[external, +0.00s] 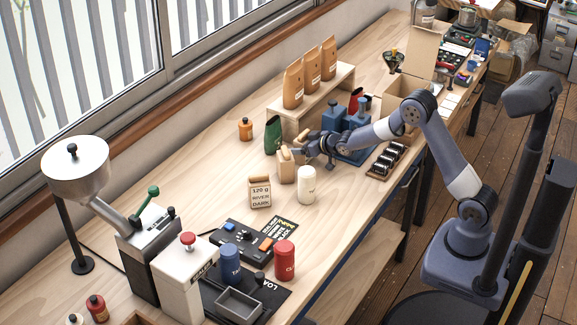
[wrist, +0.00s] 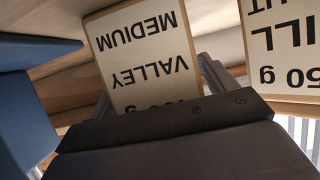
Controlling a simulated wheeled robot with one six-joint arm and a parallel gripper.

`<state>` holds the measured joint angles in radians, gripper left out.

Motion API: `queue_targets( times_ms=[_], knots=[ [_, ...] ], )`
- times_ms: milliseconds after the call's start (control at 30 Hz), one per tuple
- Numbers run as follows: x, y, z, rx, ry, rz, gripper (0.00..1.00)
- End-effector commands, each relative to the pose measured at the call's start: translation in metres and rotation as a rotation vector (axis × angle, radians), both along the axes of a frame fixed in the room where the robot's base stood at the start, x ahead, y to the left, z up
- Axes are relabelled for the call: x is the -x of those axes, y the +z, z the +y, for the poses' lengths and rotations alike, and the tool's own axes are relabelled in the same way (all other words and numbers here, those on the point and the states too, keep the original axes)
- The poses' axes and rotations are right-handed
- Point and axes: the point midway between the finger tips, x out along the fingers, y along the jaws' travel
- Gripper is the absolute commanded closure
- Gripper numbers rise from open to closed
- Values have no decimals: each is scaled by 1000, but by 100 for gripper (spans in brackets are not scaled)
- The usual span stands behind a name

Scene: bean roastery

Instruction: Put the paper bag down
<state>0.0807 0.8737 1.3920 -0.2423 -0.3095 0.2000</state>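A tan paper bag (external: 287,168) with a folded top stands upright at the end of my gripper (external: 302,152), over the middle of the bench. In the wrist view the bag's pale label (wrist: 145,50) reads "VALLEY MEDIUM" upside down. The fingers lie along both sides of it, so my gripper (wrist: 160,90) appears shut on the bag. The bag's base is at or very near the bench top; I cannot tell if it touches. A second tan bag (external: 260,193) marked "120 g RIVER DARK" stands nearer the front left.
A green pouch (external: 273,135) and a shelf (external: 315,103) with three tall bags are behind. Blue equipment (external: 350,130) is to the right. Another label (wrist: 285,45) shows beside the held bag.

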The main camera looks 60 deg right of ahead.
Motion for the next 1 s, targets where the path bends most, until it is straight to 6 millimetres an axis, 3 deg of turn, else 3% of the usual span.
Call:
queue_targets(
  times_ms=[433, 1000],
  knots=[
    [2, 5, 0, 0, 0, 0, 15],
    [86, 38, 0, 0, 0, -1, 15]
  ],
)
